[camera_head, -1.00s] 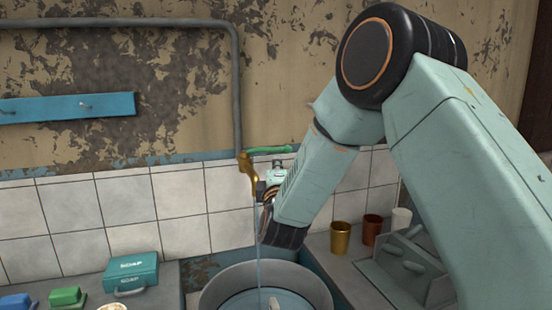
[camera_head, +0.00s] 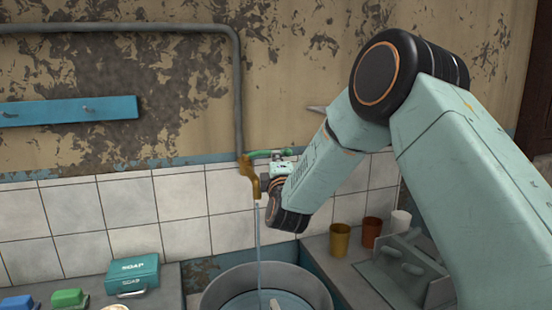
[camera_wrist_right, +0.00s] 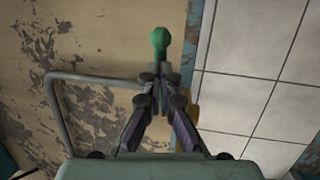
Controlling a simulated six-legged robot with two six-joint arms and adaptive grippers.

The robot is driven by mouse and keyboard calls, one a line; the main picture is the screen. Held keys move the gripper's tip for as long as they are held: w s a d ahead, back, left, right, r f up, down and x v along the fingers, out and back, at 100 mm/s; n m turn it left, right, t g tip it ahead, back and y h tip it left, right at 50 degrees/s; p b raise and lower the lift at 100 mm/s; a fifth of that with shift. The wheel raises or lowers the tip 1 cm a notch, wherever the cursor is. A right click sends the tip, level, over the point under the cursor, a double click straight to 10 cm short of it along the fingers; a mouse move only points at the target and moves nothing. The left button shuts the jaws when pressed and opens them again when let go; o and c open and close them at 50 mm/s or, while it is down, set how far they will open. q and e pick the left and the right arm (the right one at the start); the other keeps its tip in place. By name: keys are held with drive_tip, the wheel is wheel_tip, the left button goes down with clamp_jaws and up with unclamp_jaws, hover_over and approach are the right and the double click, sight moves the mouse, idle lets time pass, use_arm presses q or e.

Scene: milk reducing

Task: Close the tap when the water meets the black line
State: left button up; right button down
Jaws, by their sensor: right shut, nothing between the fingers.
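The brass tap (camera_head: 249,180) on the wall pipe has a green handle (camera_head: 262,154) on top. A thin water stream (camera_head: 258,235) falls from its spout into a round grey basin (camera_head: 222,283). Water (camera_head: 245,301) shows inside the basin; I cannot make out a black line. My right gripper (camera_head: 282,155) is at the right end of the handle, at its height. In the right wrist view, the shut, empty fingertips (camera_wrist_right: 160,77) are just below the handle's rounded green end (camera_wrist_right: 160,42); I cannot tell whether they touch. My left gripper is out of view.
A teal soap box (camera_head: 133,276), a green block (camera_head: 67,299) and a blue block (camera_head: 17,303) are on the left counter. A gold cup (camera_head: 340,240), a copper cup (camera_head: 371,231) and a white cup (camera_head: 400,222) stand right of the basin. The tiled wall (camera_head: 130,215) is close behind.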

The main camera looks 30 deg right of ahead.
drive_tip(key=shift+w+d+r+n+y+p, duration=0.15)
drive_tip(key=shift+w+d+n+y+p, duration=0.25)
drive_tip(key=shift+w+d+p, duration=0.6)
drive_tip(key=shift+s+a, duration=0.1)
drive_tip(key=shift+s, duration=0.05)
drive_tip(key=shift+s+f, duration=0.1)
drive_tip(key=shift+f, duration=0.15)
